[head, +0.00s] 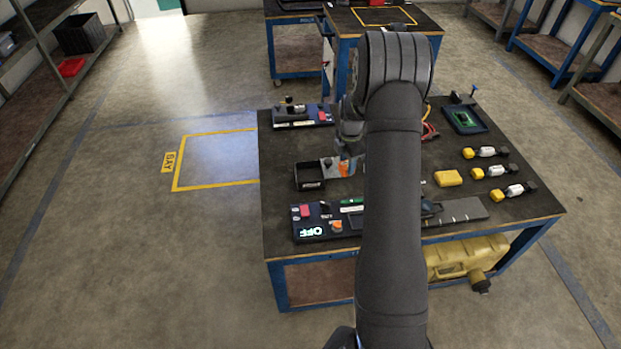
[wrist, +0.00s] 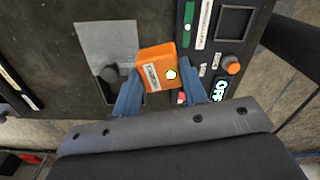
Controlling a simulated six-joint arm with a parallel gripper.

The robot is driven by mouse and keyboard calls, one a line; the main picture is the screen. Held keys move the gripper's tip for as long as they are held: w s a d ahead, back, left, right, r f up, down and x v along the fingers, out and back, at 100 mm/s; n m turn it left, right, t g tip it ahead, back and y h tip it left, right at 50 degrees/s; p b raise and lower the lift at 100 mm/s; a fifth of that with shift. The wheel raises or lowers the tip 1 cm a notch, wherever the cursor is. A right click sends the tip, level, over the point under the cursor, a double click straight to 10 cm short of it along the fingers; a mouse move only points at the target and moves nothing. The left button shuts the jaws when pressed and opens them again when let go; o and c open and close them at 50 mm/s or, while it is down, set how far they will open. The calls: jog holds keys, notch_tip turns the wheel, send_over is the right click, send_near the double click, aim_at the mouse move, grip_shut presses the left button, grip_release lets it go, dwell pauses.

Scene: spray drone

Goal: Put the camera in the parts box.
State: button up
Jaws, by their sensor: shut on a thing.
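The orange camera (wrist: 155,68) with a white label is between the two blue fingers of my gripper (wrist: 160,84) in the wrist view. My gripper is shut on it. In the head view the camera (head: 345,168) shows as a small orange patch beside my arm, which hides part of the gripper. The open black parts box (head: 310,176) stands on the table just left of the camera in the head view and looks empty. In the wrist view my gripper's body hides most of the box area.
A grey plate (wrist: 105,48) lies on the table beside the camera. A control panel (head: 312,222) with a lit OFF sign lies in front of the box. Another panel (head: 303,115) lies behind. A yellow block (head: 447,178) and several small bottles (head: 493,171) are at the right.

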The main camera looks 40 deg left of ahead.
jog(key=n, duration=0.2)
send_over(310, 178)
notch_tip(310, 178, down, 10)
jog(key=shift+a+f, duration=0.1)
jog(key=shift+f, duration=0.05)
jog(key=shift+f, duration=0.1)
jog(key=o, duration=1)
notch_tip(310, 178, up, 12)
jog(key=shift+r, duration=0.1)
